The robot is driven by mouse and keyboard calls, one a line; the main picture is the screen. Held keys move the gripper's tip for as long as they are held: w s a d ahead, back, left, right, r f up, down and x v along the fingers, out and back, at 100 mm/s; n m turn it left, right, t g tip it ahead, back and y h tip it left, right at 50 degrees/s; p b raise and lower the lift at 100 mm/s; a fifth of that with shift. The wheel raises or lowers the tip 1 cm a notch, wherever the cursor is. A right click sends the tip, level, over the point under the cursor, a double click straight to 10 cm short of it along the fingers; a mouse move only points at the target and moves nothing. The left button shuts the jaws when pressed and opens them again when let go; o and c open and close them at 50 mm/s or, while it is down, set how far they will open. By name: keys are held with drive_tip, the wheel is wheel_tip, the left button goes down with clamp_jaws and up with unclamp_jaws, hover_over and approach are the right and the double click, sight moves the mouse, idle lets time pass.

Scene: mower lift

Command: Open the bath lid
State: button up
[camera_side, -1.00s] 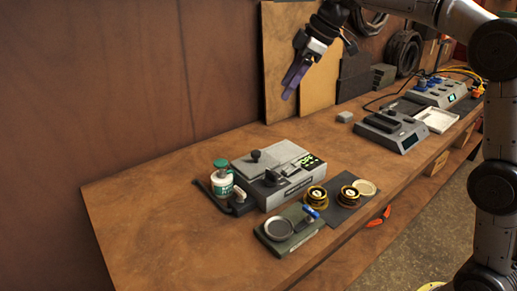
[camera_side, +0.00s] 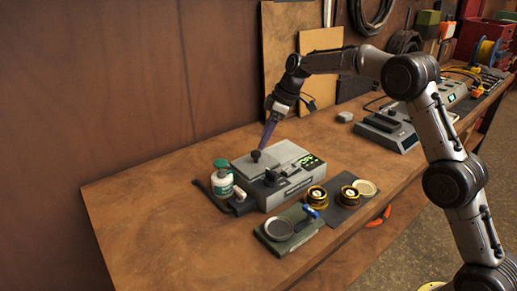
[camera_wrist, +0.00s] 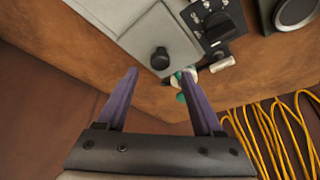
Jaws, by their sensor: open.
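The bath (camera_side: 293,188) is a grey box-shaped unit on the bench with a green lit display. Its flat grey lid (camera_side: 276,158) lies closed on top, with a black knob (camera_side: 255,155) standing up from it. In the wrist view the lid (camera_wrist: 165,40) fills the upper middle and the knob (camera_wrist: 160,58) sits just beyond the fingertips. My gripper (camera_side: 266,147) hangs over the lid close to the knob. In the wrist view my gripper (camera_wrist: 158,72) is open, with its purple fingers apart and nothing between them. I cannot tell from the side view whether it touches the knob.
A white-and-green bottle (camera_side: 221,177) stands left of the bath. A green scale-like device (camera_side: 285,228) and two brass-coloured jars (camera_side: 333,195) are in front. Another grey device (camera_side: 387,130) stands to the right. Yellow cable (camera_wrist: 275,135) shows in the wrist view. The bench's left part is clear.

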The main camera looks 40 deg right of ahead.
sight(256, 152)
drive_tip(key=shift+x, duration=2.55)
clamp_jaws()
